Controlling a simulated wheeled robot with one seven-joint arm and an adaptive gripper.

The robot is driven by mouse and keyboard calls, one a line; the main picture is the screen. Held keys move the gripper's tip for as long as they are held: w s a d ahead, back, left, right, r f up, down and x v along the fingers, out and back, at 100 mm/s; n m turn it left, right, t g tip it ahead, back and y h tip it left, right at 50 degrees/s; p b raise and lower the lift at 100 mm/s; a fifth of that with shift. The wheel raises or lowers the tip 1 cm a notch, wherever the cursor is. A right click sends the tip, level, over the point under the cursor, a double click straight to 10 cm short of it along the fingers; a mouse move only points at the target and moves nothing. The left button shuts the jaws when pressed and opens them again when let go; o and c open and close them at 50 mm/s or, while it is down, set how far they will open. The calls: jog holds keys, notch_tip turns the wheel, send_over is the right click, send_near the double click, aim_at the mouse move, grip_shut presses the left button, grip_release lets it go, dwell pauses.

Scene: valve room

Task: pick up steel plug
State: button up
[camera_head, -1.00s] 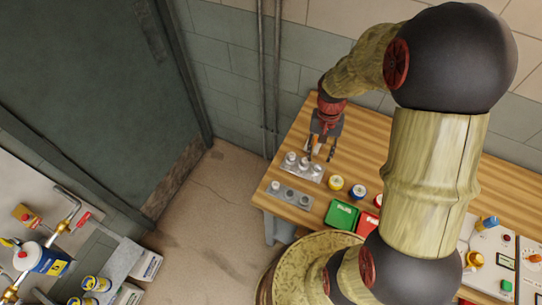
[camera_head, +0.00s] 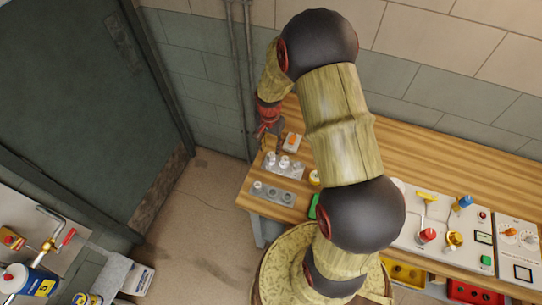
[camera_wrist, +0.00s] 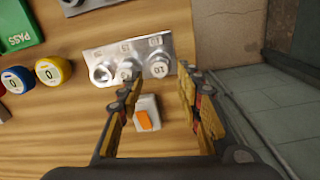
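A steel block (camera_wrist: 178,50) carries three grey metal pieces in a row, with numbers stamped beside them. The piece nearest my right finger, a steel plug (camera_wrist: 158,67), has a "10" on its top. The left piece (camera_wrist: 102,74) looks ring-shaped. I cannot tell which is the task's steel plug. The block's pieces also show in the head view (camera_head: 284,163). My gripper (camera_wrist: 159,78) is open and empty, its fingertips close to the plug marked 10. Its tips are small in the head view (camera_head: 268,140).
A pale small block with an orange top (camera_wrist: 146,114) lies on the wooden bench between my fingers. Yellow and blue round caps (camera_wrist: 50,70) and a green PASS box (camera_wrist: 20,25) stand left. A second metal block (camera_head: 273,193) sits near the bench's front edge.

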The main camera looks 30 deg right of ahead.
aim_at(272, 154)
jog(key=f, duration=0.5)
jog(key=shift+d, duration=0.25)
grip_shut()
